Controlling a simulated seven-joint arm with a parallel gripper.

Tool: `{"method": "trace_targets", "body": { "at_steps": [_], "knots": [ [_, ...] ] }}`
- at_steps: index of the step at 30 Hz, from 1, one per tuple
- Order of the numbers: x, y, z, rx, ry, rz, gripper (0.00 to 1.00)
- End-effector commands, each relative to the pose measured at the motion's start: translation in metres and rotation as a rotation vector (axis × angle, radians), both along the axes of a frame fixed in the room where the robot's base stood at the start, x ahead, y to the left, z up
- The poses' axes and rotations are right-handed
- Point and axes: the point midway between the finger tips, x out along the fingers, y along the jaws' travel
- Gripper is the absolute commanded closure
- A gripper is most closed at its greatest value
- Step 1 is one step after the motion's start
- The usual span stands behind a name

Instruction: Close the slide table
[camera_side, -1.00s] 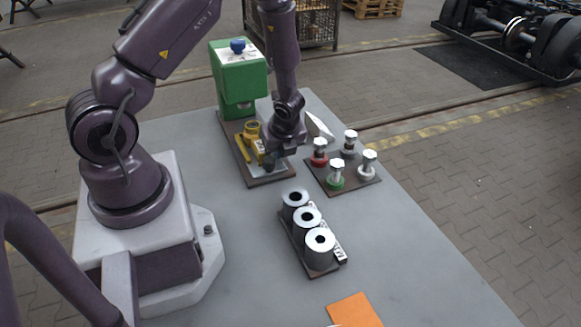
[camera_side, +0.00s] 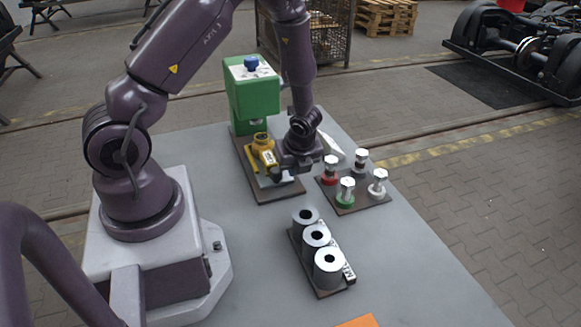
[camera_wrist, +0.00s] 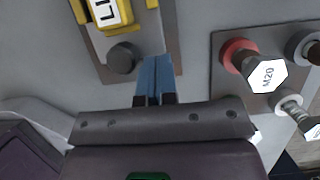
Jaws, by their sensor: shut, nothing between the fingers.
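The slide table is a yellow carriage (camera_side: 264,155) on a dark base plate (camera_side: 278,194) in front of the green press (camera_side: 252,98). In the wrist view its yellow edge (camera_wrist: 88,12) and white label show at the top left. A dark round knob (camera_wrist: 122,58) stands on the plate below it. My gripper (camera_side: 277,175) is low over the near end of the plate, close to the carriage, and partly hides it. In the wrist view its blue fingers (camera_wrist: 156,68) are shut and empty, just right of the knob. I cannot tell whether they touch anything.
Right of the gripper, a dark plate (camera_side: 349,197) bears several bolts, including a red-collared one (camera_side: 330,168). Nearer the camera, three grey cylinders (camera_side: 316,236) stand on a rack. An orange sheet (camera_side: 358,321) lies at the bottom edge. Grey table between them is clear.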

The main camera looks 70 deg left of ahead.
Motion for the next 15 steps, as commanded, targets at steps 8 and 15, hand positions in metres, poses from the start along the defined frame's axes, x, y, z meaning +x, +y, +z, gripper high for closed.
{"method": "trace_targets", "body": {
  "at_steps": [8, 15],
  "knots": [
    [0.000, -0.020, 0.050, -0.001, -0.004, 0.001, 1.00],
    [0.000, -0.031, 0.072, -0.002, 0.001, -0.003, 1.00]
  ]
}}
